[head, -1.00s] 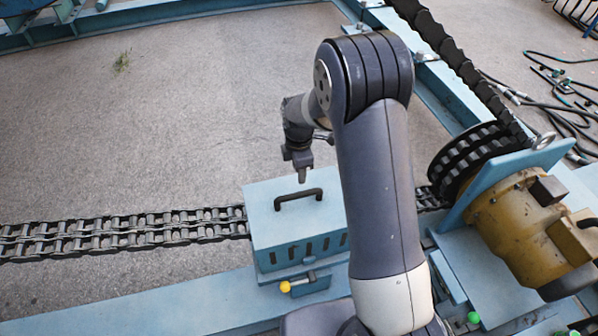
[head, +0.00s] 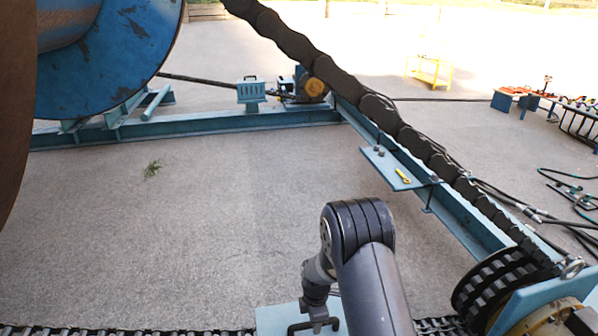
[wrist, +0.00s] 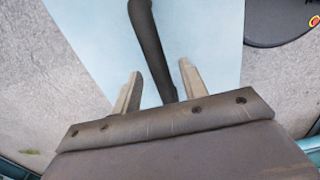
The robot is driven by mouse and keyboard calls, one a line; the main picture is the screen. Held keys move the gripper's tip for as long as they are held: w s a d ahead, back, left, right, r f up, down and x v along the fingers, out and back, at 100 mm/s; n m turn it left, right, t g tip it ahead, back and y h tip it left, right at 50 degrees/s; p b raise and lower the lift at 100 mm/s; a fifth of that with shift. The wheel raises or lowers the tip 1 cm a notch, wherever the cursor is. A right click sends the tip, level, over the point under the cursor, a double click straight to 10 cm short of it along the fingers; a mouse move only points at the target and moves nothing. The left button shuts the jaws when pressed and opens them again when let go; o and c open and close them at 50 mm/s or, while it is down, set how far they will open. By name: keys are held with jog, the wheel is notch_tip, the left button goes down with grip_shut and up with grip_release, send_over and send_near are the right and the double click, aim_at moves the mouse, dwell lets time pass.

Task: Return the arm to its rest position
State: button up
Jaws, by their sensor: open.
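My gripper (wrist: 160,68) is open in the wrist view, with one pale finger on each side of a dark bar handle (wrist: 150,45). Clear gaps show between the fingers and the handle; how far the handle is below them is hard to tell. The handle belongs to a light blue box (wrist: 90,30). In the head view my arm bends down at the elbow, and the wrist hangs over the blue box (head: 275,320) at the bottom edge. The fingertips are small and hard to make out there.
A thick dark segmented cable (head: 345,85) runs diagonally to a black toothed wheel (head: 490,285) at right. A chain (head: 150,332) lies along the bottom. A large blue reel (head: 105,55) stands at left. Blue frame rails (head: 200,122) bound open concrete floor (head: 230,200).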

jog(key=shift+f+b, duration=0.75)
jog(key=shift+f, duration=0.7)
jog(key=shift+r, duration=0.2)
